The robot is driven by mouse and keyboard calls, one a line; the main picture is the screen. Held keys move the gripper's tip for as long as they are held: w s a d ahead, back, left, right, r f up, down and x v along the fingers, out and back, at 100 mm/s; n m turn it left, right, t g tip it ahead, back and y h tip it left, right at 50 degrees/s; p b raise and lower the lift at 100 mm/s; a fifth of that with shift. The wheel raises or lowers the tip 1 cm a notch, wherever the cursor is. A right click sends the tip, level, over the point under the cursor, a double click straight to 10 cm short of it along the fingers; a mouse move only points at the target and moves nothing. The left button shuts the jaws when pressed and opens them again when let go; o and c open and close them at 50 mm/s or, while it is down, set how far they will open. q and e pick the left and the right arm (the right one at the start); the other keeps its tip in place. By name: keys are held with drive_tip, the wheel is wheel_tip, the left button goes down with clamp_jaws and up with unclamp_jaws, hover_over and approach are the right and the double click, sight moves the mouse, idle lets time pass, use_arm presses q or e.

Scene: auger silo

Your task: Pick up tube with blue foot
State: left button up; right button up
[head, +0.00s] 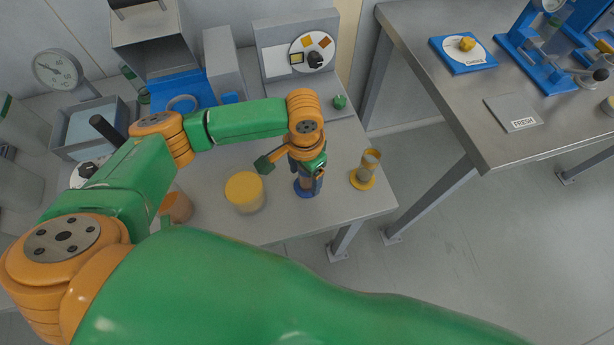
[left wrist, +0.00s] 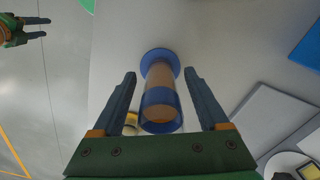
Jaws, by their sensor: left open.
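The tube with blue foot (head: 304,188) stands upright near the front edge of the grey table, partly hidden by my left gripper (head: 311,178) above it. In the left wrist view, the clear tube (left wrist: 160,98) holds brown contents, and its round blue foot shows beyond it. My left gripper (left wrist: 160,74) is open, with one finger on each side of the tube and a visible gap on both sides. My right gripper (left wrist: 38,28) shows small at the upper left of the left wrist view, its fingers apart and empty over the floor.
A similar tube with yellow foot (head: 367,168) stands to the right, near the table edge. A yellow-lidded jar (head: 245,191) stands to the left. A grey panel with a dial (head: 312,52) and a blue-based machine (head: 182,92) are behind. A second table (head: 430,70) is at right.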

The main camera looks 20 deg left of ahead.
use_arm(q)
drive_tip(key=shift+w+f, duration=0.1)
drive_tip(key=shift+f, duration=0.05)
clamp_jaws()
drive_tip(key=shift+r, duration=0.2)
